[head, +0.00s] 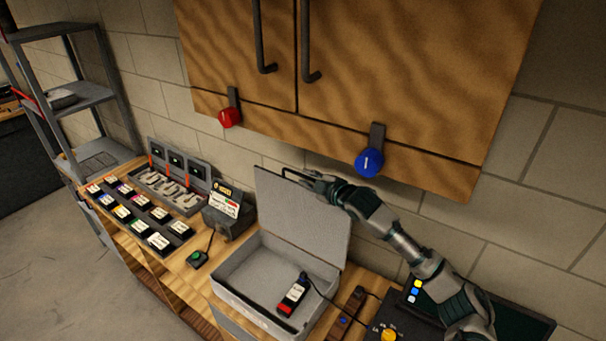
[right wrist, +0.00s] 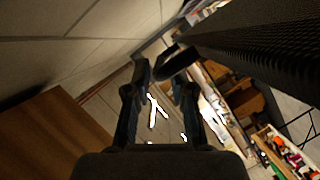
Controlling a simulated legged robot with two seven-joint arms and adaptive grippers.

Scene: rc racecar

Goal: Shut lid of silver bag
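The silver bag (head: 228,274) is a grey, box-like case on the wooden bench. Its lid (head: 302,220) stands open, roughly upright at the back. A black and red battery-like pack (head: 293,295) with a cable lies inside. My right gripper (head: 288,174) is at the lid's top edge, with its arm reaching in from the right. In the right wrist view the gripper's two fingers (right wrist: 160,70) are apart with a gap between them. A dark ribbed surface, seemingly the lid (right wrist: 265,45), is close on their right. Contact is unclear. My left gripper is out of view.
A wooden cabinet with a red knob (head: 229,117) and a blue knob (head: 369,162) hangs above. A dark label stand (head: 229,212), a green button (head: 197,258) and a tray of small boxes (head: 178,232) are left of the bag. A dark device (head: 408,318) stands right.

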